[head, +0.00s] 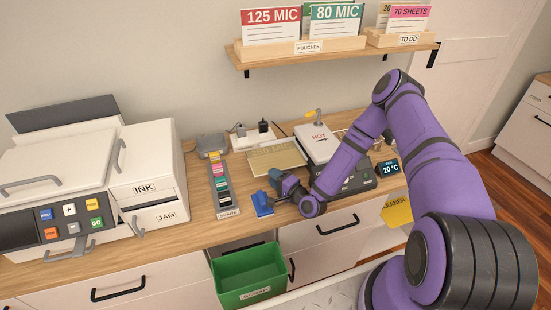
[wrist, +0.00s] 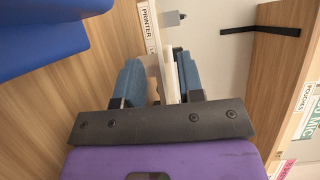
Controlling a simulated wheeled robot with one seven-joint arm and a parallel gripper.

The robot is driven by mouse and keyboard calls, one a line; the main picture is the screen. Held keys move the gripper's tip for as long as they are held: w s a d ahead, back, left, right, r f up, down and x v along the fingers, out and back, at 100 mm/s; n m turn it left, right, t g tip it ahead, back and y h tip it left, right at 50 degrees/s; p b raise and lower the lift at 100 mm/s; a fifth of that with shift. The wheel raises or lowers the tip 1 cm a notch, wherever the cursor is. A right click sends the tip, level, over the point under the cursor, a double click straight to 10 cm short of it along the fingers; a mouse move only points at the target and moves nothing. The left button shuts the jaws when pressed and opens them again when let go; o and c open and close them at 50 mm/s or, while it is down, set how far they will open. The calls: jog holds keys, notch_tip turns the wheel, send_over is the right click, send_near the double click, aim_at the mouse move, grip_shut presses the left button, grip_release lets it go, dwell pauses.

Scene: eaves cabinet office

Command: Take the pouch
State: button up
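Cards marked 125 MIC (head: 271,25) and 80 MIC (head: 335,26) stand in a wooden holder labelled POUCHES (head: 300,48) on the wall shelf. A flat cream piece (head: 277,158) lies on the counter behind my gripper; I cannot tell whether it is a pouch. My gripper (head: 274,181) is low over the counter, far below the shelf. In the wrist view its blue-grey fingers (wrist: 158,80) stand apart, with a pale strip showing between and beyond them. I see nothing clearly held. A bright blue object (head: 262,205) is beside the gripper, also large in the wrist view (wrist: 40,32).
A printer (head: 60,175) with INK and JAM drawers fills the left. A strip of coloured swatches (head: 223,185), a power strip (head: 252,137) and a machine marked HOT (head: 318,140) surround the gripper. A green bin (head: 250,277) is below the counter edge.

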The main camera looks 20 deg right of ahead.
aim_at(266, 170)
jog(key=shift+x, duration=2.35)
grip_shut()
